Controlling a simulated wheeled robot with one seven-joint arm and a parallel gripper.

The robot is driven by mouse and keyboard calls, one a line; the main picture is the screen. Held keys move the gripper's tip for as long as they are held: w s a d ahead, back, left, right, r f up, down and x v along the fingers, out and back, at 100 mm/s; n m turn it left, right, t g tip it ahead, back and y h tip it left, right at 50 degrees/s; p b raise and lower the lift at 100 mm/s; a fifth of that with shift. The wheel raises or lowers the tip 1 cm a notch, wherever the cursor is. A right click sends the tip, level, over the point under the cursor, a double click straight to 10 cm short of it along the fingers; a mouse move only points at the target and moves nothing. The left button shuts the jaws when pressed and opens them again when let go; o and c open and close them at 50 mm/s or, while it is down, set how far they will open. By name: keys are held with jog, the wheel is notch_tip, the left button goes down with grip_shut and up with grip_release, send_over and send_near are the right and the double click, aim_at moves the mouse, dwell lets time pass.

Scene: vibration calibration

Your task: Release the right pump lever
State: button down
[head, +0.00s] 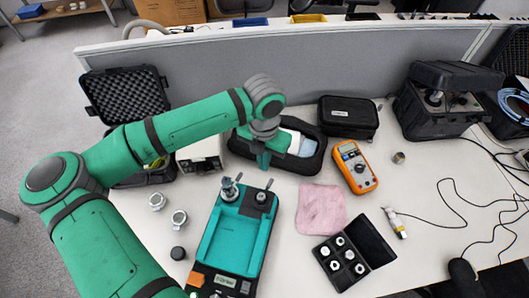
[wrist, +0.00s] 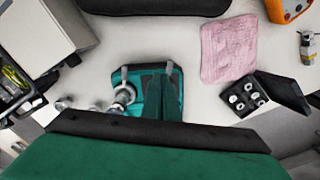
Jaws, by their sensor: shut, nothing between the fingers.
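The teal pump unit (head: 236,235) lies on the white table, with two lever fittings at its far end. The right pump lever (head: 269,184) is a short grey stick standing up by a dark round fitting. The left lever (head: 238,178) stands beside a silver fitting. In the wrist view the right lever (wrist: 169,67) and left lever (wrist: 124,73) show at the unit's far edge. My gripper (head: 263,161) is shut and empty, pointing down just beyond the right lever in the head view. In the wrist view its green fingers (wrist: 167,85) overlap the unit; contact with the lever cannot be told.
A black foam-lined case (head: 308,165) sits behind my gripper. A pink cloth (head: 320,208), an orange multimeter (head: 355,167) and a black box of small round parts (head: 343,258) lie to the right. Two metal fittings (head: 179,217) stand left of the pump unit.

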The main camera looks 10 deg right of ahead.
jog(key=shift+f, duration=4.1)
jog(key=s+d+m, duration=0.1)
jog(key=m, duration=0.2)
jog(key=s+d+m, duration=0.1)
jog(key=d+m, duration=0.1)
jog(key=m, duration=0.2)
jog(key=s+d+m, duration=0.1)
jog(key=s+m, duration=0.1)
jog(key=m, duration=0.1)
jog(key=shift+d+m, duration=0.25)
jog(key=shift+m, duration=0.15)
notch_tip(320, 180, up, 7)
jog(key=s+m, duration=0.3)
jog(key=m, duration=0.2)
jog(key=shift+d, duration=0.2)
jog(key=shift+w, duration=0.1)
